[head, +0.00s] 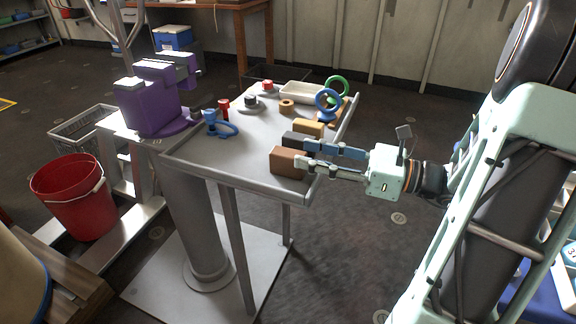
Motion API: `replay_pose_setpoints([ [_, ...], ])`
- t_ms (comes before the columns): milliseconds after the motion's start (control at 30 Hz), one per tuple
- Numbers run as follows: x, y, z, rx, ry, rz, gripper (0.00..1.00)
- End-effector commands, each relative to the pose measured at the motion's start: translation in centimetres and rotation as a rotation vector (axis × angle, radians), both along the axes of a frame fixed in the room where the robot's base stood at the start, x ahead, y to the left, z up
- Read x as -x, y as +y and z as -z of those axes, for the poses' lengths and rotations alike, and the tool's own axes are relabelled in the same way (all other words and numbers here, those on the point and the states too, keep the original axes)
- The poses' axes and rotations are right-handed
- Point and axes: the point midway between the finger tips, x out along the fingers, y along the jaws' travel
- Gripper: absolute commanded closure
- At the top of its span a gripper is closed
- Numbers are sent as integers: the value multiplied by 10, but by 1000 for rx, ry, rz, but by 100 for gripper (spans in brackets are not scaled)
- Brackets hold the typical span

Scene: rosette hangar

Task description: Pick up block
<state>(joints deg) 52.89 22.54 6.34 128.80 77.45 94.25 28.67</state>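A brown block (285,162) sits at the near right corner of the grey tray-topped table (190,165) in the head view. A dark grey block (294,139) lies just behind it, and a yellow block (308,127) lies behind that. My gripper (306,153) reaches in from the right at about block height, its two fingers apart. The near fingertip overlaps the right side of the brown block in the picture. The far fingertip is beside the dark grey block. Whether either finger touches a block cannot be told.
The table also holds a blue ring on a stand (328,101), a green ring (338,87), a white tray (283,93), a blue clamp-like piece (222,127) and small red parts.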

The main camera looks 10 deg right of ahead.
Motion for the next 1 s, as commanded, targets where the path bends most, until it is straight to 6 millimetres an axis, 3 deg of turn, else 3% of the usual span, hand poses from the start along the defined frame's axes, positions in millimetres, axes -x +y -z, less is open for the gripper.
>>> replay_pose_setpoints([
  [400, -28, 40, 11, 3, -1, -2, 65],
  [700, -32, 45, 10, 2, 0, 0, 65],
  [1000, -32, 45, 10, 2, 0, 0, 97],
])
